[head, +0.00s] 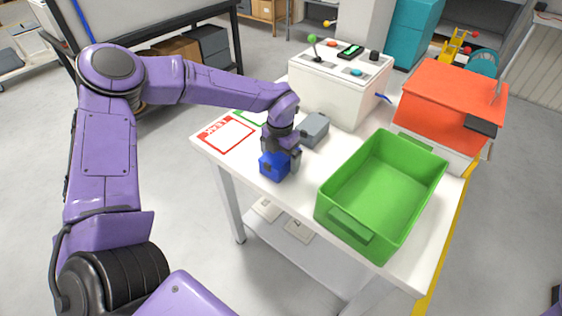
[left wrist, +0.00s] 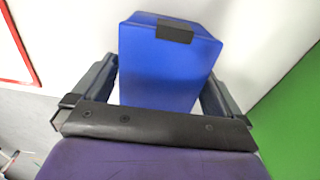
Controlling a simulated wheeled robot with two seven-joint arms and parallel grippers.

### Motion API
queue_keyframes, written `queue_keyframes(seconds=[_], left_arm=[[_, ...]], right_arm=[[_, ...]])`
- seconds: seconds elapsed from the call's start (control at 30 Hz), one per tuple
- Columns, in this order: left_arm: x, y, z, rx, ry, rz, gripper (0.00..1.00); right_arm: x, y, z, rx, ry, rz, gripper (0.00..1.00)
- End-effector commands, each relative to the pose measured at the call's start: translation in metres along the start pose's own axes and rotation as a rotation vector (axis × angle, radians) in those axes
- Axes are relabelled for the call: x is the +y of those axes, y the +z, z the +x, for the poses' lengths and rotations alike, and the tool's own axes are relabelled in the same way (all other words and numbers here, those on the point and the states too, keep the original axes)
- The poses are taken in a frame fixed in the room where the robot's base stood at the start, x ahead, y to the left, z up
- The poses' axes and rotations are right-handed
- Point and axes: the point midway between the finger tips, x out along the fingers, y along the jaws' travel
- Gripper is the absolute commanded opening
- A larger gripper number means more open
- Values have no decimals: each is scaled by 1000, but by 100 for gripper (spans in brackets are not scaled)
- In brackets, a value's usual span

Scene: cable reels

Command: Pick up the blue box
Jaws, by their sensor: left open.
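The blue box (head: 273,166) stands on the white table near its front left edge, just under my left gripper (head: 285,158). In the left wrist view the blue box (left wrist: 165,68) has a dark patch on its top edge. It stands between the two fingers of my left gripper (left wrist: 160,88), which is open with one finger on each side. Whether the fingers touch the box I cannot tell. My right gripper is not in view.
A green bin (head: 328,210) stands right of the box on the white table (head: 228,168). A grey box (head: 314,130) stands close behind the gripper. A control console (head: 333,92) and a red-orange case (head: 450,100) are at the back. A red-framed sheet (head: 228,134) lies left.

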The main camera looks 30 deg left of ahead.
Motion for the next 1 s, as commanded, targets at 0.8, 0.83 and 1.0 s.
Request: queue_keyframes(seconds=[0.8, 0.83, 1.0], left_arm=[[0, 1, -14, -6, 0, -2, 46], [0, 1, -20, -7, 0, -1, 46], [1, 1, -62, -7, 1, -1, 46]], right_arm=[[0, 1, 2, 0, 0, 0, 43], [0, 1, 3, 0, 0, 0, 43], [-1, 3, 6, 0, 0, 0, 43]])
